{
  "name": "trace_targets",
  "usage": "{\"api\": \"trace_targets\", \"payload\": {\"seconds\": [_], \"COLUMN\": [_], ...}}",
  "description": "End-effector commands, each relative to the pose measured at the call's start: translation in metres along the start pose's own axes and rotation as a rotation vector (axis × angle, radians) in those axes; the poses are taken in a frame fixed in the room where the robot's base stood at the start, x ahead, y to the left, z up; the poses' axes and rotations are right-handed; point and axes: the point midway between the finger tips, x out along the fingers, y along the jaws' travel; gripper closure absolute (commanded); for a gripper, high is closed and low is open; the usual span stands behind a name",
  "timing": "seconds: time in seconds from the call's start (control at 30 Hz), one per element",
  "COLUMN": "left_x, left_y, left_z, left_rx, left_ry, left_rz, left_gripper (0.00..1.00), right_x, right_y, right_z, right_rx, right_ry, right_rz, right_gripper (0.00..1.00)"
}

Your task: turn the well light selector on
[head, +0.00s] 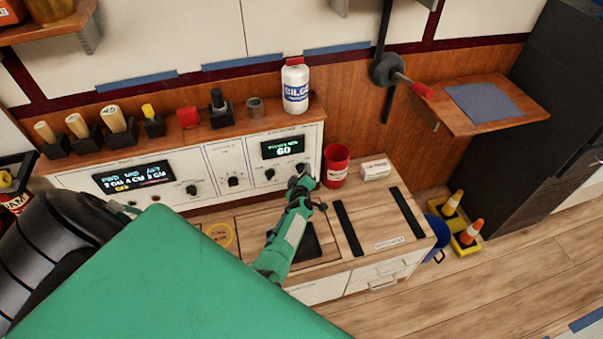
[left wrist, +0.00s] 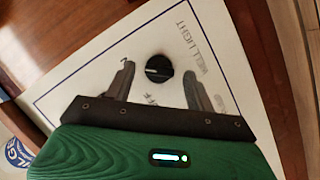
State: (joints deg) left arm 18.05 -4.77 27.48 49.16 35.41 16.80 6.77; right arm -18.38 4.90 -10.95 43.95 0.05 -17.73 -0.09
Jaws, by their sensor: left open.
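The well light selector (left wrist: 159,68) is a round black knob with a pale pointer line, on a white panel (left wrist: 95,70). The words WELL LIGHT are printed beside it and look turned around in the left wrist view. My left gripper (left wrist: 157,72) is open, with one dark finger on each side of the knob. I cannot tell whether either finger touches it. In the head view my left gripper (head: 303,178) is at the right end of the control panel and covers most of the selector. The right gripper is not in view.
A lit display (head: 284,147) and other knobs (head: 233,181) are left of the gripper. A white BILGE bottle (head: 295,86) stands on the shelf above. A red cup (head: 336,165) and a small white box (head: 376,169) stand close by on the right.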

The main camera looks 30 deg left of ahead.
Motion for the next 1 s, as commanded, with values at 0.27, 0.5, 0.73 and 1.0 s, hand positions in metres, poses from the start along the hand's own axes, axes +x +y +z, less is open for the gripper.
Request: {"api": "trace_targets", "payload": {"seconds": [0.27, 0.5, 0.73, 1.0], "left_x": [-0.046, -0.09, -0.122, -0.131], "left_y": [0.004, 0.004, 0.002, 0.001], "left_z": [-0.003, -0.002, -0.001, 0.001], "left_rx": [0.002, 0.001, 0.0, 0.001], "left_ry": [-0.003, -0.003, -0.002, -0.002], "left_rz": [-0.001, -0.002, -0.001, 0.0], "left_gripper": [0.45, 0.45, 0.45, 0.45], "right_x": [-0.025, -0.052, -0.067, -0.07], "right_y": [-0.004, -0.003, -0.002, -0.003], "right_z": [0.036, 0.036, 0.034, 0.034], "right_rx": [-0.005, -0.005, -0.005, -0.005], "right_ry": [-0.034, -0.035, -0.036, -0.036], "right_rz": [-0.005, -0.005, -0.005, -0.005], "right_gripper": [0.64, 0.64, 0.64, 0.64]}}
